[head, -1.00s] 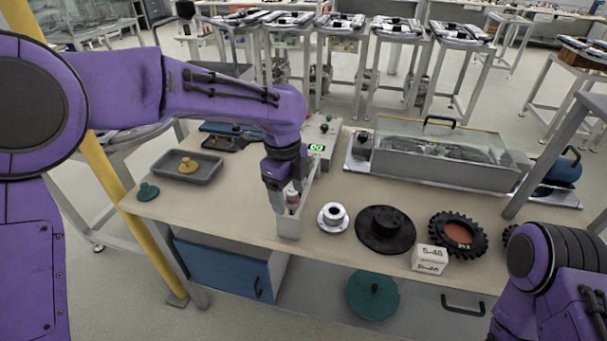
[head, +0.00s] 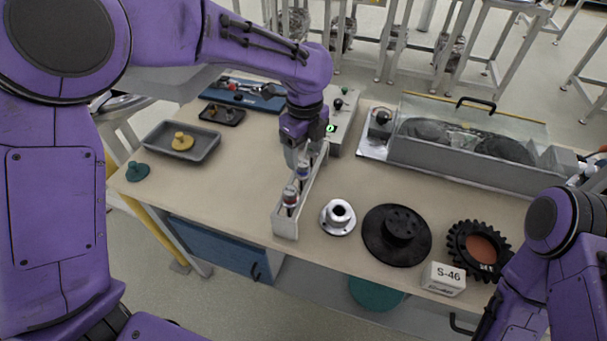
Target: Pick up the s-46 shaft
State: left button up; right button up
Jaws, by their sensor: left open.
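A white box (head: 443,279) labelled S-46 stands at the front right edge of the table. A narrow light grey rack (head: 286,226) stands left of the middle, running away from me. It holds small upright pieces, one with a red band (head: 290,196) near its front end and one with a blue part (head: 303,171) farther back. No label shows on these pieces, so I cannot tell which is the s-46 shaft. My left gripper (head: 297,165) points down over the rack, open, close to the blue-marked piece; whether it touches is unclear. My right arm shows at right, its gripper out of frame.
A silver flanged hub (head: 338,217), a black disc (head: 397,234) and a black toothed wheel (head: 475,250) lie right of the rack. A grey tray (head: 197,151) with a yellow knob is at left. A clear-lidded case (head: 457,177) stands at the back right.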

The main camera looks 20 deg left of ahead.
aim_at(303, 163)
pick_arm(q)
jog(key=f, duration=0.5)
jog(key=shift+s+a+p, duration=0.2)
jog(key=shift+p, duration=0.1)
grip_shut()
jog(key=shift+w+r, duration=0.1)
jog(key=shift+r, duration=0.05)
